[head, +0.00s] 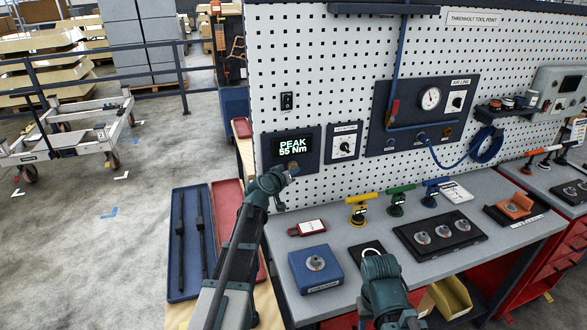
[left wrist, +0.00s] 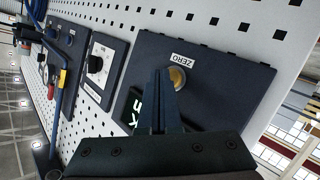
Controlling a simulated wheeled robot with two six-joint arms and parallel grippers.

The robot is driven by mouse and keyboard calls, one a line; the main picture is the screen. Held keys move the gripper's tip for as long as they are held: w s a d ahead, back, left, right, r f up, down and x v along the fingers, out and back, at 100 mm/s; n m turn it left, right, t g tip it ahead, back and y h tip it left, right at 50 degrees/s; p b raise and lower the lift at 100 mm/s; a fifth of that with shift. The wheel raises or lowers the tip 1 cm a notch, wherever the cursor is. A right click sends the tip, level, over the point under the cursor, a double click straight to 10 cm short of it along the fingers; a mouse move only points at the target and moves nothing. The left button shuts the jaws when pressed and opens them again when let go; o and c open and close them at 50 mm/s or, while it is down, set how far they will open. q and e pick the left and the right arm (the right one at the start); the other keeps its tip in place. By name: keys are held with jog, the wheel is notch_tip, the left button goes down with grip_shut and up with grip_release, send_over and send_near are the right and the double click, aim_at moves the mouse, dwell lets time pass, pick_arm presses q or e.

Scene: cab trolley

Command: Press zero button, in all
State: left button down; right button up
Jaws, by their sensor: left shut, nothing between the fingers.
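The display panel (head: 280,152) on the pegboard reads PEAK 55 Nm. In the left wrist view the dark panel (left wrist: 225,95) carries a round brass-coloured button (left wrist: 178,77) beside a white ZERO label (left wrist: 183,60). My left gripper (head: 291,171) is shut and empty, right in front of the panel's lower part. In the left wrist view my left gripper's closed fingertips (left wrist: 163,72) overlap the button's edge; I cannot tell whether they touch it. The fingers hide part of the display text there. My right arm shows low in the head view, but its fingers do not show.
A switch panel with a knob (head: 344,146) is just right of the display. A gauge panel (head: 408,110) with a blue hose (head: 486,148) is farther right. The bench (head: 343,257) below holds tools, a blue block (head: 315,268) and a black tray (head: 439,240).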

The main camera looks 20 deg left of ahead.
pick_arm(q)
jog(key=shift+w+a, duration=0.25)
jog(key=shift+w, duration=0.2)
dwell(0.4)
jog(key=shift+s, duration=0.15)
jog(key=shift+s+d, duration=0.5)
jog(key=shift+s, duration=0.15)
jog(key=s+d, duration=0.2)
jog(key=s, duration=0.2)
jog(key=shift+s+d, duration=0.1)
jog(key=shift+d, duration=0.3)
dwell(0.7)
